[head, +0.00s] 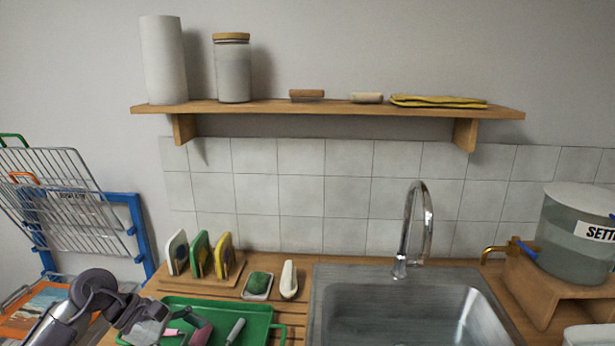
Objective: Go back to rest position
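My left arm comes in from the lower left. Its gripper (178,332) is at the bottom edge, over the left part of a green tray (250,312). Dark and pinkish parts show at its end, but the lower part is cut off by the frame. I cannot tell whether the fingers are open or shut, or whether they hold anything. My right arm and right gripper are not in view.
A metal sink (340,300) with a tall tap (428,225) is right of the tray. A soap dish (257,287) and upright sponges (199,255) stand behind the tray. A wire rack (60,185) is at left, a water tank (570,245) at right, and a shelf (330,108) above.

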